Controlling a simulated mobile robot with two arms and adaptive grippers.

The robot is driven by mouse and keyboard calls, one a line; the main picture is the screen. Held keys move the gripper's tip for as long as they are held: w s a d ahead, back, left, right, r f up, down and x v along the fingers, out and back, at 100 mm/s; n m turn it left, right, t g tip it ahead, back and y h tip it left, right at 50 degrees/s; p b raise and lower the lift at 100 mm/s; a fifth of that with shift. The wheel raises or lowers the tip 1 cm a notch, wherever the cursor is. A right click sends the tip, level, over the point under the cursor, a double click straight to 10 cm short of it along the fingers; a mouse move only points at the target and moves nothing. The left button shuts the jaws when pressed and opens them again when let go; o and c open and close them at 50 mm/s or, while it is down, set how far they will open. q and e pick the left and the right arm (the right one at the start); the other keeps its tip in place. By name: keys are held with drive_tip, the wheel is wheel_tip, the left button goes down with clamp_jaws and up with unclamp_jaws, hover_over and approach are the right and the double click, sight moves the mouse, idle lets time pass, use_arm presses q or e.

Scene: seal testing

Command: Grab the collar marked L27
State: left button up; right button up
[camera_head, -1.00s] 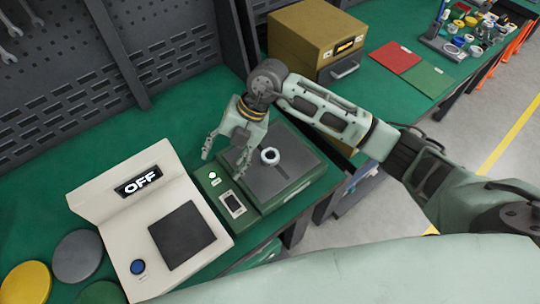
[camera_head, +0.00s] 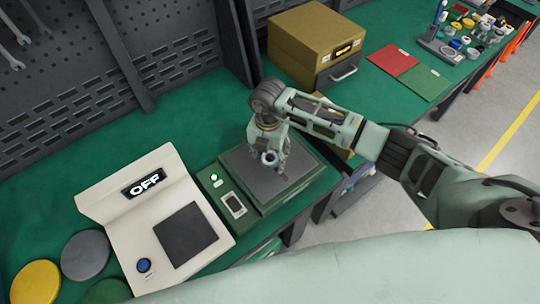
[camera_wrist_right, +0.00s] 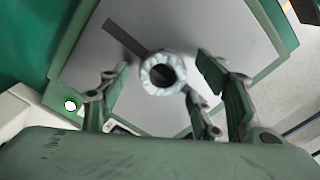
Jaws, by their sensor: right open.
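A small pale grey ring-shaped collar (camera_head: 269,158) sits on the dark plate of the green scale (camera_head: 262,175). In the right wrist view the collar (camera_wrist_right: 162,73) shows its dark hole, with a mottled white rim. No L27 mark is readable on it. My right gripper (camera_head: 272,165) is over the plate with its fingers pointing down around the collar. In the right wrist view the right gripper (camera_wrist_right: 160,95) is open, fingers spread to the left and right of the collar. Whether they touch it cannot be told. My left gripper is not in view.
A white device with an OFF display (camera_head: 146,185) stands left of the scale. Grey (camera_head: 85,254) and yellow (camera_head: 38,284) discs lie further left. A yellow-brown drawer box (camera_head: 315,45) stands behind, with red (camera_head: 396,59) and green (camera_head: 427,82) sheets to its right.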

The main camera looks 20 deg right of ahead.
drive_tip(key=shift+c, duration=0.6)
clamp_jaws()
drive_tip(key=shift+w+r, duration=0.1)
